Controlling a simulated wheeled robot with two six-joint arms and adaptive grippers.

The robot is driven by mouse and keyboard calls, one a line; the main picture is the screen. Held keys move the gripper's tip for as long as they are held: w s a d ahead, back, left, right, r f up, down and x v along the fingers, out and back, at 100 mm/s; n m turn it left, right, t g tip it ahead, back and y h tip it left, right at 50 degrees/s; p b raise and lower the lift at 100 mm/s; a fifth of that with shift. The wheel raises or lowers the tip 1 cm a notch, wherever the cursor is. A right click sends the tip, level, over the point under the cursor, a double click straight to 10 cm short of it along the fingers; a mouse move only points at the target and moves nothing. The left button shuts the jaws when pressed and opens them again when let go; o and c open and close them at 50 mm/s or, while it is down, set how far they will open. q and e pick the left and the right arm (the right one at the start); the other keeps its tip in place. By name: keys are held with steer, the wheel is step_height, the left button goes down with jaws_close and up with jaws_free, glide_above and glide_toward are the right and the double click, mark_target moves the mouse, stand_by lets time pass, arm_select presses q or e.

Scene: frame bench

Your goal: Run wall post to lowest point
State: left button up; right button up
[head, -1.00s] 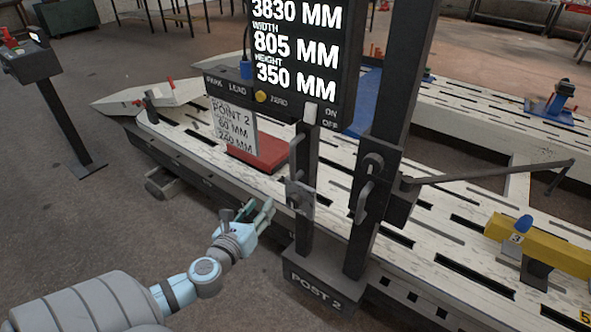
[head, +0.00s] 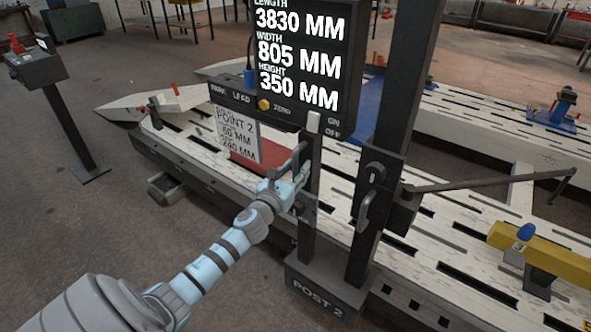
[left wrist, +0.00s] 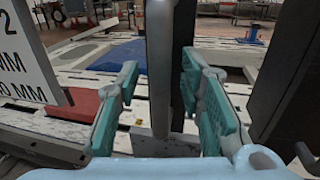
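A dark display post (head: 308,235) and a thicker dark post (head: 401,75) rise from a base marked POST 2 (head: 318,292). A grey upright handle (head: 299,154) is on the display post. The thicker post carries a block with a grey lever (head: 364,206). My left gripper (head: 291,183) is at the display post's handle. In the left wrist view the handle (left wrist: 160,75) stands between the teal fingers of that gripper (left wrist: 161,95), with gaps on both sides, so it is open. My right gripper is not in view.
A display (head: 300,50) above reads 3830, 805 and 350 mm. A POINT 2 sign (head: 238,131) hangs left of the handle. Behind are the slotted white bench (head: 185,150) and a red block (head: 243,158). A thin arm (head: 490,183) reaches right from the thicker post.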

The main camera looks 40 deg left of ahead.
arm_select(q)
steer(key=shift+c, duration=0.2)
jaws_close()
steer(key=shift+d, duration=0.1)
